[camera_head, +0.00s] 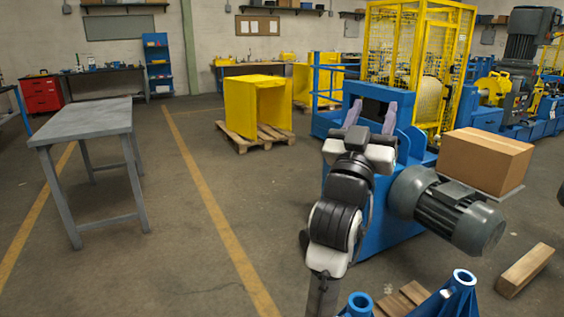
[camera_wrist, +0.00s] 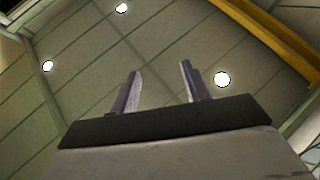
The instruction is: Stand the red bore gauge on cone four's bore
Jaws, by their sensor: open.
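My gripper (camera_head: 372,115) is open and empty, raised in front of the blue machine in the head view. Its two fingers also show in the wrist view (camera_wrist: 160,88), spread apart against the ceiling. I see no red bore gauge in either view.
A grey table (camera_head: 90,120) stands empty at the left. A yellow box-like housing (camera_head: 240,108) sits on a pallet. A cardboard box (camera_head: 485,160) and a grey motor (camera_head: 445,210) are right of my arm. A wooden beam (camera_head: 525,270) lies at the lower right. Open floor lies between table and arm.

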